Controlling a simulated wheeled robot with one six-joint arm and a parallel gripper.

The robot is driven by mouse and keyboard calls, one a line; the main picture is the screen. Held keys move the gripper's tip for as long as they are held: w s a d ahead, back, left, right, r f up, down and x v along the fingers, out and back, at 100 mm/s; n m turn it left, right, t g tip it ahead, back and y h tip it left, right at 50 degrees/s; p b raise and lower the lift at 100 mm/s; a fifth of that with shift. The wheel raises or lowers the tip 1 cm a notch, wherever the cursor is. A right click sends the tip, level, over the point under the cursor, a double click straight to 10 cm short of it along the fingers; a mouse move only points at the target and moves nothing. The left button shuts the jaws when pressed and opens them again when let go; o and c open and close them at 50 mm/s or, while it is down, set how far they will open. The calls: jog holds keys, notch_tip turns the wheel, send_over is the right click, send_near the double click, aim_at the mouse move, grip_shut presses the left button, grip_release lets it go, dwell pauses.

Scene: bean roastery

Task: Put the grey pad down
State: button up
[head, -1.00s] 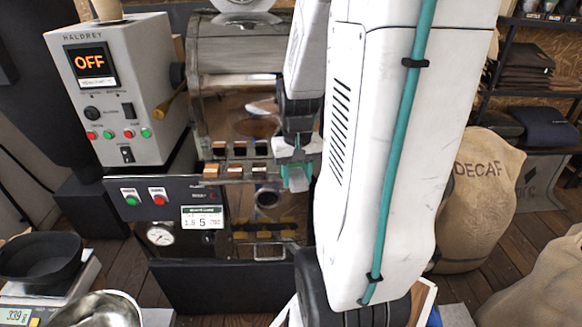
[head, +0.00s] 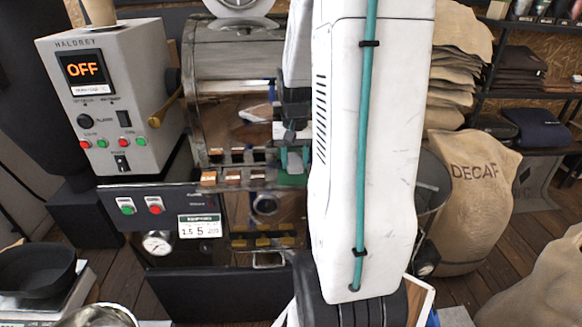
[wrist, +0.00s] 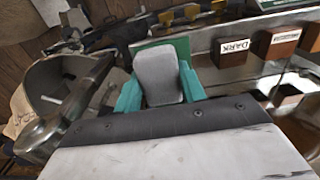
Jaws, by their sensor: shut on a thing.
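The grey pad (wrist: 158,76) is a small rounded slab, seen in the wrist view between the teal fingers of my gripper (wrist: 160,92). My gripper is shut on it. Behind the pad is a flat green piece (wrist: 182,45) at the edge of a shiny ledge; I cannot tell whether the pad touches it. In the head view my gripper (head: 293,158) is in front of the roaster, near the right end of a row of small blocks. My arm hides much of the area to its right, and the pad is not clear there.
Small wooden blocks, one labelled DARK (wrist: 234,52), stand on the ledge right of my gripper. The roaster's control box (head: 110,95) reads OFF. A black bowl (head: 35,270) stands at lower left. A DECAF sack (head: 470,205) stands on the floor at right.

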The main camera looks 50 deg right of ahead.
aim_at(292, 167)
jog(key=shift+w+d+f, duration=0.1)
jog(key=shift+w+d, duration=0.25)
jog(key=shift+w, duration=0.3)
jog(key=shift+f, duration=1.7)
jog(key=shift+f, duration=0.2)
jog(key=o, duration=0.9)
jog(key=shift+r, duration=0.1)
